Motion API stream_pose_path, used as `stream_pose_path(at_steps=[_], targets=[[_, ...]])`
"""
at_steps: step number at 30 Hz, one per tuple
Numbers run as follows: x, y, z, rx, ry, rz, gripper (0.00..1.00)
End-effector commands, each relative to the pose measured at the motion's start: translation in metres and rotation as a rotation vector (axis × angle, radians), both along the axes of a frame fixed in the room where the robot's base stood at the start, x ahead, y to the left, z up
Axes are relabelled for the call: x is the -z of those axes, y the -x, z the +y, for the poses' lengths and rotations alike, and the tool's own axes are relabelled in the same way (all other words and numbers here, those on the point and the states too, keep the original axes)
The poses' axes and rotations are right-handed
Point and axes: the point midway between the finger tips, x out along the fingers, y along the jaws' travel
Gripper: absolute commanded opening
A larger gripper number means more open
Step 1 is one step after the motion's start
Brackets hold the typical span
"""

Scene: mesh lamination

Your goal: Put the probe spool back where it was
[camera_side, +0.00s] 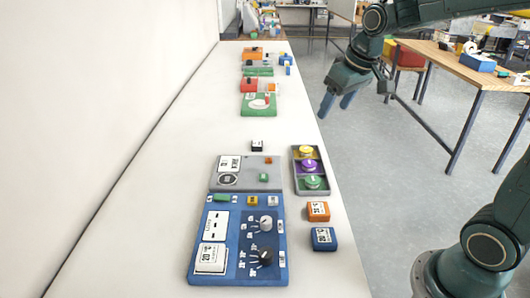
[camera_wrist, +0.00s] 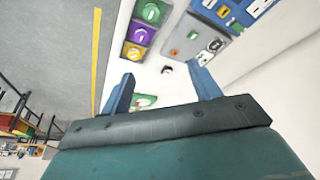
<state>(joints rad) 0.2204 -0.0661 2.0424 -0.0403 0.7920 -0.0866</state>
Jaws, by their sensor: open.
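No label I can read names the probe spool. Round spool-like pieces, yellow (camera_side: 306,152), purple (camera_side: 309,166) and green (camera_side: 312,182), sit in the compartments of a grey tray (camera_side: 297,182) at the bench's right edge. The wrist view also shows the yellow (camera_wrist: 133,50), purple (camera_wrist: 142,34) and green (camera_wrist: 152,12) pieces. A small dark block with a white top (camera_side: 257,146) stands alone on the bench, and also shows in the wrist view (camera_wrist: 167,71). My gripper (camera_side: 337,103) is open and empty, above and beyond the tray near the bench edge; its fingers also show in the wrist view (camera_wrist: 163,88).
A blue panel with knobs (camera_side: 225,268) and a grey panel (camera_side: 228,180) lie left of the tray. Orange (camera_side: 318,211) and blue (camera_side: 323,238) blocks stand nearer. A green-and-white panel (camera_side: 252,105) and several other items lie farther back. The bench's left strip is clear.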

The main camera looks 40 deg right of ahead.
Motion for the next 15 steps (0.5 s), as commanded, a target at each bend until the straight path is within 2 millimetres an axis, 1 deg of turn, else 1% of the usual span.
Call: stream_pose_path(at_steps=[1,6,11,15], targets=[[-0.006,0.013,0.008,-0.01,0.002,-0.011,0.62],[-0.017,0.053,0.03,-0.031,0.003,-0.035,0.62],[-0.02,0.091,0.046,-0.05,0.003,-0.059,0.62],[-0.018,0.124,0.058,-0.067,0.001,-0.077,0.62]])
